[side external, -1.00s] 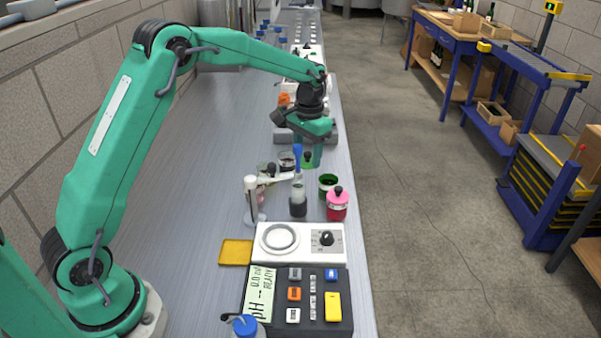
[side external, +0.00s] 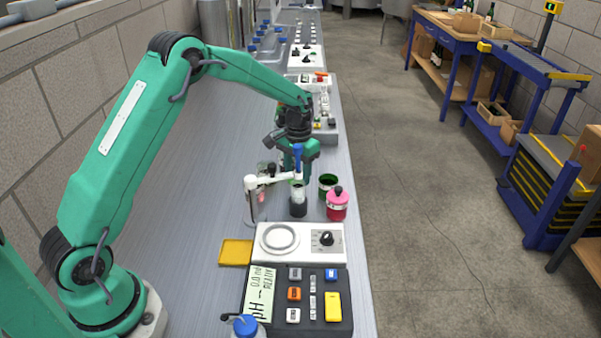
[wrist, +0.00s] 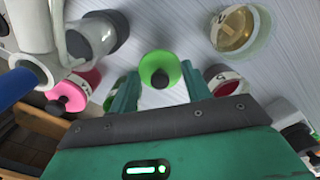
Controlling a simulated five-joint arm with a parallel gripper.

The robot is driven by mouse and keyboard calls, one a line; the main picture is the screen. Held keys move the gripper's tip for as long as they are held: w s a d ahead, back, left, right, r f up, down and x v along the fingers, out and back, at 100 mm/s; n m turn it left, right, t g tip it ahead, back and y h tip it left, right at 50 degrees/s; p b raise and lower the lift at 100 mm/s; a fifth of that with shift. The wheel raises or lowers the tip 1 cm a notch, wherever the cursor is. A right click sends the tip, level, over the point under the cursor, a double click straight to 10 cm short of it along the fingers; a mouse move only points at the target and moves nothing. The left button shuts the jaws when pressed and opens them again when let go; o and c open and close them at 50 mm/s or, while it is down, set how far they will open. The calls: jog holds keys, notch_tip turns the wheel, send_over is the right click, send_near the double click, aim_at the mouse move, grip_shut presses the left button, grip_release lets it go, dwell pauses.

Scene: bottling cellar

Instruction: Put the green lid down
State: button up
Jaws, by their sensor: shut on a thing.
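The green lid (wrist: 165,66) has a dark knob and sits between the two fingers of my gripper (wrist: 160,88) in the wrist view. My gripper is shut on it. In the side view my gripper (side external: 303,168) points down behind the white probe holder, which hides the lid. A dark-rimmed open jar with green inside (side external: 328,183) stands just right of my gripper. In the wrist view a grey benchtop (wrist: 150,25) shows around the lid; I cannot tell the gap beneath it.
A white probe stand (side external: 252,205) with a blue-topped probe and a glass vessel (side external: 298,203) stand close in front. A pink jar (side external: 337,206) is to the right. An amber-filled jar (wrist: 240,32) and another jar (wrist: 226,78) are nearby. The bench's left side is clear.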

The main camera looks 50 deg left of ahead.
jog(key=shift+f, duration=1.95)
jog(key=shift+f, duration=0.1)
jog(key=o, duration=0.9)
jog(key=shift+o, duration=0.2)
jog(key=r, duration=1.2)
jog(key=shift+w+a+r, duration=0.1)
jog(key=shift+w, duration=0.1)
